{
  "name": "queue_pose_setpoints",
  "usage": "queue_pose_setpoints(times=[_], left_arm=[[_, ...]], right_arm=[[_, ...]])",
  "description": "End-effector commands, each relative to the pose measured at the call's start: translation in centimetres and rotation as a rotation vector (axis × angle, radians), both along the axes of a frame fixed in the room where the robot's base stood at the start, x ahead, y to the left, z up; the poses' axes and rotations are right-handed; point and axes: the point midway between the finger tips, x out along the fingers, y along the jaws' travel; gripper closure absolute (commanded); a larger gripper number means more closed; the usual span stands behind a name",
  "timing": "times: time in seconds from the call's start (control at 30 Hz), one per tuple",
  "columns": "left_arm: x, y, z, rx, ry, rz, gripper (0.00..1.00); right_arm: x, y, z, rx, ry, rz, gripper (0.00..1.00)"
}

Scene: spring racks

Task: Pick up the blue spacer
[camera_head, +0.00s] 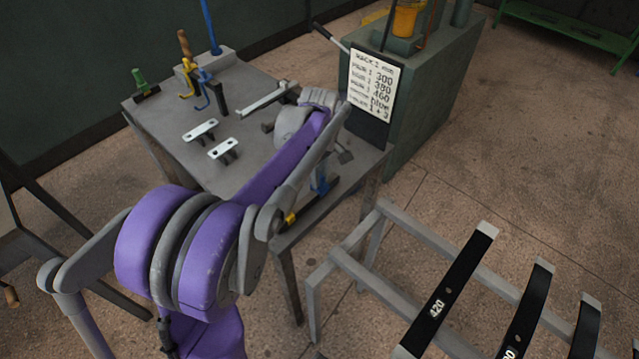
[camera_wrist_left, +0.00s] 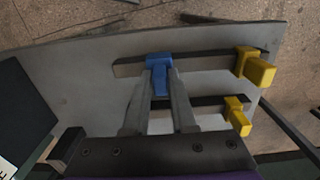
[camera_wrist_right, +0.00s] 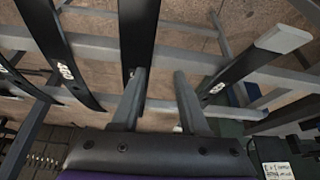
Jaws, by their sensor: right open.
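The blue spacer (camera_wrist_left: 158,62) shows in the left wrist view on a dark flat bar (camera_wrist_left: 206,63) at the grey table. It also shows in the head view (camera_head: 320,184), below my left arm. My left gripper (camera_wrist_left: 160,80) has its fingers drawn in on both sides of the spacer's narrow stem, and they appear to touch it. In the head view my arm hides most of that gripper. My right gripper (camera_wrist_right: 160,75) is open and empty, over the frame with dark leaf springs.
Yellow blocks (camera_wrist_left: 256,68) sit on the bars beside the spacer. The table (camera_head: 180,165) also holds two pale brackets (camera_head: 212,138), coloured hooks and a green-handled tool (camera_head: 140,84). A written card (camera_head: 374,85) stands by a green cabinet (camera_head: 440,90). A spring rack (camera_head: 385,292) stands right.

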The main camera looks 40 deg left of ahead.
Motion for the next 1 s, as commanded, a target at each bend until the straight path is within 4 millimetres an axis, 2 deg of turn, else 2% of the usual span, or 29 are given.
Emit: queue_pose_setpoints(times=[0.03, 0.1, 0.13, 0.47, 0.57, 0.9, 1.0], left_arm=[[0.0, 0.0, 0.0, 0.0, 0.0, 0.0, 0.86], [0.0, 0.0, 0.0, 0.0, 0.0, 0.0, 0.99], [0.0, 0.0, 0.0, 0.0, 0.0, 0.0, 1.0], [0.0, 0.0, 0.4, 0.0, 0.0, 0.0, 1.0], [0.0, 0.0, 1.6, 0.0, 0.0, 0.0, 1.0], [0.0, 0.0, 8.2, 0.0, 0.0, 0.0, 1.0], [0.0, 0.0, 9.3, 0.0, 0.0, 0.0, 1.0]], right_arm=[[0.0, 0.0, 0.0, 0.0, 0.0, 0.0, 0.56], [0.0, 0.0, 0.0, 0.0, 0.0, 0.0, 0.56], [0.0, 0.0, 0.0, 0.0, 0.0, 0.0, 0.56], [0.0, 0.0, 0.0, 0.0, 0.0, 0.0, 0.56], [0.0, 0.0, 0.2, 0.0, -0.001, 0.0, 0.56], [0.1, 0.0, 0.8, 0.0, -0.003, 0.0, 0.56], [0.2, 0.0, 0.9, 0.0, -0.003, 0.0, 0.56]])
